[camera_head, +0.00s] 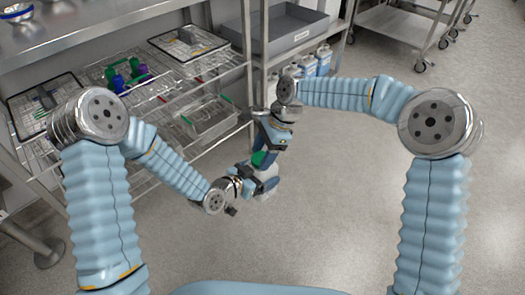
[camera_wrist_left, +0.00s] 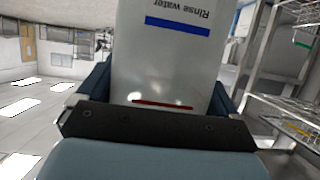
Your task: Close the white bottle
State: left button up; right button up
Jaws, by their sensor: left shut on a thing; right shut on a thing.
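The white bottle (camera_head: 269,170) is in the middle of the head view, partly hidden by both grippers. In the left wrist view the bottle (camera_wrist_left: 165,70) fills the middle, with a blue stripe, a thin red line and the words "Rinse water" upside down. My left gripper (camera_head: 252,186) is shut on the bottle, one finger along each side. My right gripper (camera_head: 264,147) comes from above and is shut on a green cap (camera_head: 259,158), at the bottle's upper end. I cannot tell whether the cap touches the bottle's neck.
A wire rack (camera_head: 165,100) with baskets and green and purple items stands at the left. A grey bin (camera_head: 290,30) is on a shelf behind, with several blue-labelled bottles (camera_head: 308,68) below. The floor at the right (camera_head: 345,190) is clear.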

pick_arm(q)
jog(key=c, duration=0.6)
pick_arm(e)
jog(key=o, duration=0.7)
pick_arm(q)
jog(key=shift+o, duration=0.2)
pick_arm(e)
jog(key=o, duration=0.3)
jog(key=shift+r, duration=0.1)
jog(key=shift+r, duration=2.15)
jog(key=shift+c, duration=0.4)
